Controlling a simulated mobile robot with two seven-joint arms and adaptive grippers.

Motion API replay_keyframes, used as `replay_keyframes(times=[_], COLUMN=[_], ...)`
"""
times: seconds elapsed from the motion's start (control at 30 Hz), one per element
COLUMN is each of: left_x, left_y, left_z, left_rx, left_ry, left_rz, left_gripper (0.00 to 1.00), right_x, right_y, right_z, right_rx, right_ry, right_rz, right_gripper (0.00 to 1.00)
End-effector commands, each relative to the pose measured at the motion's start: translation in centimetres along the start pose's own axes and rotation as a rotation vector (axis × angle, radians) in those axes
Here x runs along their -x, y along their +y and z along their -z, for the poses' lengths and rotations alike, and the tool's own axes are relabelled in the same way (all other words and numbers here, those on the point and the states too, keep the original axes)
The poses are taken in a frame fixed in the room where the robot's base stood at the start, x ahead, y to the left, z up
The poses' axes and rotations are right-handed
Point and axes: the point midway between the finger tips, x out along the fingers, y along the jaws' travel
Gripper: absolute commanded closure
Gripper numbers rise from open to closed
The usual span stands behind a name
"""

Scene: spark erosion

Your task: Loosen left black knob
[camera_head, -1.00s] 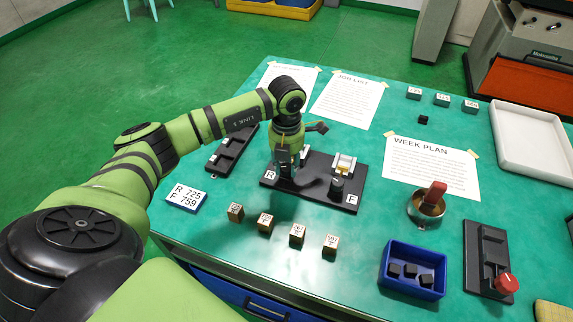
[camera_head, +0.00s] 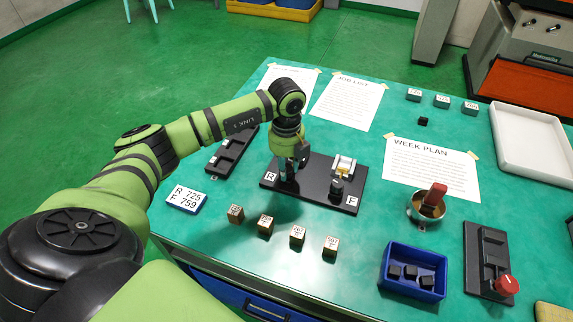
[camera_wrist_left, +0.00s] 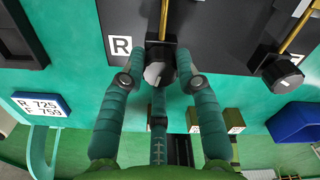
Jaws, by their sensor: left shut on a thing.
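The black fixture (camera_head: 317,191) carries an "R" label at its left end and an "F" label at its right end. The left black knob (camera_wrist_left: 158,74), next to the "R", has a light grey face and sits on the fixture's front edge in the wrist view. My left gripper (camera_head: 289,182) points down over the "R" end. In the wrist view its teal fingers (camera_wrist_left: 160,62) are shut around the left knob. In the head view the gripper largely hides this knob. The right black knob (camera_head: 337,185) stands free near the "F"; it also shows in the wrist view (camera_wrist_left: 282,73).
Several small labelled blocks (camera_head: 297,235) stand in front of the fixture. A number card (camera_head: 186,199) reads R 725, F 759. A blue bin (camera_head: 413,272) with black cubes and a cup with a red-handled item (camera_head: 433,197) stand to the right. A black rack (camera_head: 232,150) lies behind left.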

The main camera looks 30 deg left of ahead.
Motion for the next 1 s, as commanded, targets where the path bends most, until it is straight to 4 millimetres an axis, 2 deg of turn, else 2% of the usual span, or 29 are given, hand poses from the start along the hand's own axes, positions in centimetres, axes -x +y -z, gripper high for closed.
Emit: replay_keyframes(times=[0.4,0.97,1.0], left_x=[-0.09,-0.11,-0.11], left_y=[0.02,0.02,0.02], left_z=[0.06,0.06,0.06], left_rx=[0.200,0.232,0.232], left_ry=[0.002,0.002,0.002], left_rz=[-0.002,-0.002,-0.002], left_gripper=[1.00,1.00,0.59], right_x=[0.28,0.30,0.30], right_y=[0.02,0.02,0.02], right_z=[0.04,0.03,0.03], right_rx=[0.001,0.001,0.001], right_ry=[0.000,0.000,0.000], right_rz=[0.000,0.000,0.000], right_gripper=[0.60,0.60,0.60])
